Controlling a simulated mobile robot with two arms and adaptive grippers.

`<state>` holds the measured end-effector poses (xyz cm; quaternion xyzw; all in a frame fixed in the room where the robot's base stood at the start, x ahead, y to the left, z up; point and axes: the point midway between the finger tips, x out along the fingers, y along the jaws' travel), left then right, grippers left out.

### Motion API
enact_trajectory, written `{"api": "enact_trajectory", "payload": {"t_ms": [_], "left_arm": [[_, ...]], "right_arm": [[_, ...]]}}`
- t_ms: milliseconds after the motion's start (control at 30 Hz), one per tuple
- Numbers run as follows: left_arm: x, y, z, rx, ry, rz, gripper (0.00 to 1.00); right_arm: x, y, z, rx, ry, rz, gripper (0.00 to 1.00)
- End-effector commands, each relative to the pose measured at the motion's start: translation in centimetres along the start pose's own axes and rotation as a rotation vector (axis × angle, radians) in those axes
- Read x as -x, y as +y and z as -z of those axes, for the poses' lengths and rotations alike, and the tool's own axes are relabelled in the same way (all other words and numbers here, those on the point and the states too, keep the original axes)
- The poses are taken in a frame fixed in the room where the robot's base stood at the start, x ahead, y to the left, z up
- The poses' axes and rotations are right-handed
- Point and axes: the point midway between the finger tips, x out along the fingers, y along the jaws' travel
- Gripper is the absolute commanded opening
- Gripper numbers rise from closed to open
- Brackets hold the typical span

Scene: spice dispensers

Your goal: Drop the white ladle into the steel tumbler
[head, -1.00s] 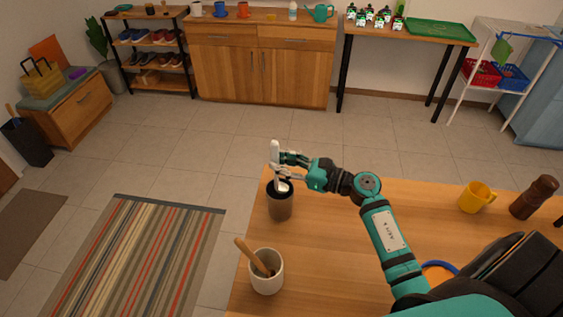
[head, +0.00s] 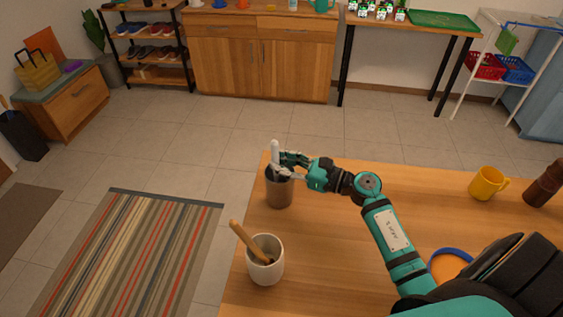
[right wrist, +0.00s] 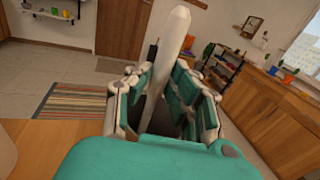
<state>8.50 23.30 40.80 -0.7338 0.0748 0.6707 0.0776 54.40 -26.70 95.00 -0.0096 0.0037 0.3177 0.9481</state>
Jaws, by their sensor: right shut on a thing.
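The white ladle (head: 275,152) stands nearly upright in the head view, its lower end inside the mouth of the steel tumbler (head: 280,192). My right gripper (head: 285,165) is shut on the ladle's handle, just above the tumbler's rim. In the right wrist view the ladle's pale handle (right wrist: 168,55) rises between the fingers of my right gripper (right wrist: 165,95). The ladle's bowl is hidden inside the tumbler. The tumbler stands upright near the table's far left corner. My left gripper is not in view.
A white cup (head: 266,262) holding a wooden utensil (head: 248,240) stands nearer on the wooden table (head: 330,255). A yellow mug (head: 485,184) and a brown grinder (head: 546,184) stand at the right. The table's middle is partly under my right arm.

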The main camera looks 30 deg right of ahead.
Motion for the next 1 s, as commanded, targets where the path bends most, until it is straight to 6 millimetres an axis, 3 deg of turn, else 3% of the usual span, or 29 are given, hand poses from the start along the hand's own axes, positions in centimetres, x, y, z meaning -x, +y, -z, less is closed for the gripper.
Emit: {"api": "enact_trajectory", "payload": {"t_ms": [333,367,567,867,1000], "left_arm": [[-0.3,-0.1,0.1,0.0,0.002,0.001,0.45],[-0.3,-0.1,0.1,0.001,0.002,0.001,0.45],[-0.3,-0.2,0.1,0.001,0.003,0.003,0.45],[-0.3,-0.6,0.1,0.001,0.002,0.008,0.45],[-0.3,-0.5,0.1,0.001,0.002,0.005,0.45]], "right_arm": [[0.0,0.0,0.2,0.0,0.0,0.0,0.0],[0.0,0.0,0.2,0.0,0.0,0.0,0.21],[0.0,0.0,0.2,0.0,0.0,0.0,0.45],[0.2,0.0,0.3,0.0,0.001,0.0,0.45],[1.8,0.0,0.4,0.001,0.004,0.002,0.45]]}}
